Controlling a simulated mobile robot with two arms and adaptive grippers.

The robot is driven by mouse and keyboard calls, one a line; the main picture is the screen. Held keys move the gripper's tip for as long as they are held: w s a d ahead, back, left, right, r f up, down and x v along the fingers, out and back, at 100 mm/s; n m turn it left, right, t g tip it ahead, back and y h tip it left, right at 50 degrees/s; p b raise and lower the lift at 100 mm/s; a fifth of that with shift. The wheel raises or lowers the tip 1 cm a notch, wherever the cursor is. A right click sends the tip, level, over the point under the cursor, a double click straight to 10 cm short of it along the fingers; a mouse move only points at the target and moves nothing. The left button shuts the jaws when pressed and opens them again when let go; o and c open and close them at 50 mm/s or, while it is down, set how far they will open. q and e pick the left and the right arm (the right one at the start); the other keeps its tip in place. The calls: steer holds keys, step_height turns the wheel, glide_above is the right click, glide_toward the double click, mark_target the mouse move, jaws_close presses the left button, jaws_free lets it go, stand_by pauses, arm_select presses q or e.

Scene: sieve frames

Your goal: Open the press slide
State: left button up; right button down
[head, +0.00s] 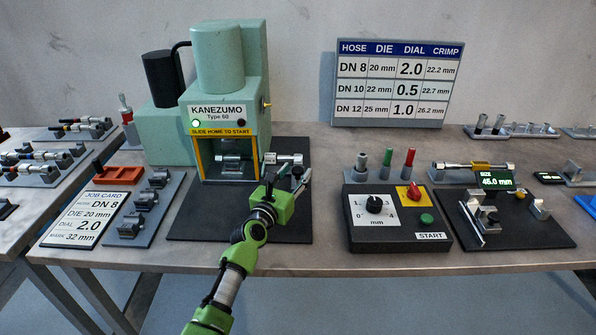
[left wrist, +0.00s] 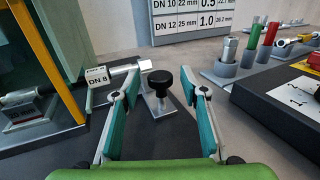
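The green press (head: 215,90), marked KANEZUMO Type 60, stands at the back of the table with a yellow-framed opening marked SLIDE HOME TO START. A hose piece with a DN 8 tag (left wrist: 97,75) and a metal end lies at the opening and sticks out to the right. A black knob (left wrist: 160,80) on a metal post and foot stands beside the press opening. My left gripper (head: 284,183) is in front of the opening's right side. In the left wrist view its open fingers (left wrist: 167,92) lie either side of the knob, apart from it. My right gripper is out of view.
A control box (head: 397,218) with dial and START button stands to the right, with coloured pins behind it. A job card (head: 90,212) and a rack of dies (head: 144,205) lie to the left. A dark mat (head: 190,230) under the press is mostly clear.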

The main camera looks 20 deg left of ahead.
arm_select(q)
steer(key=shift+w, duration=0.55)
steer(key=shift+w+d, duration=0.1)
steer(key=shift+w, duration=0.5)
steer(key=shift+c, duration=0.8)
jaws_close()
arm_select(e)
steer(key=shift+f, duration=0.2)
arm_select(q)
steer(key=shift+s, duration=0.1)
